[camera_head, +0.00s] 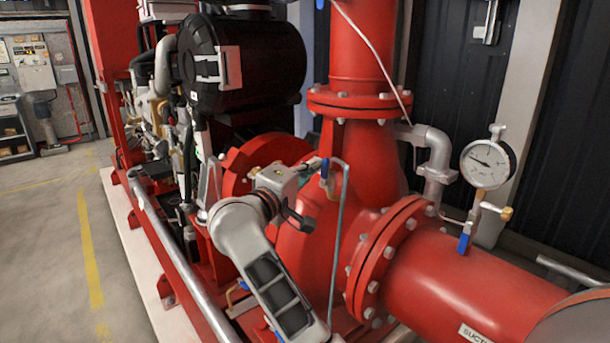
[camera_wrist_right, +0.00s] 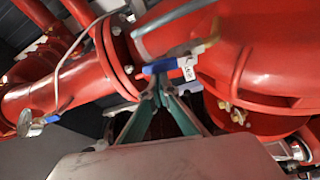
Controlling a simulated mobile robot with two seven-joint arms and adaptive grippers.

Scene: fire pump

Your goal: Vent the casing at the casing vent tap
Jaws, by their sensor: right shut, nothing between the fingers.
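The casing vent tap (camera_head: 325,170) shows a blue lever at the top of the red pump casing, with a thin grey pipe (camera_head: 337,240) bending down beside it. In the right wrist view the blue lever (camera_wrist_right: 178,65) lies roughly across the picture, with a white tag (camera_wrist_right: 188,73) and brass fitting at its right. My right gripper (camera_head: 313,168) is close beside the lever in the head view. In the wrist view its fingertips (camera_wrist_right: 162,88) are together and empty, just below the lever; I cannot tell whether they touch it. My left gripper is not in view.
A pressure gauge (camera_head: 487,164) with another blue lever (camera_head: 464,243) stands on the red suction pipe (camera_head: 460,292) at right. A black engine cylinder (camera_head: 245,65) is behind my arm. A grey rail (camera_head: 175,250) runs along the left; the floor (camera_head: 55,240) there is clear.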

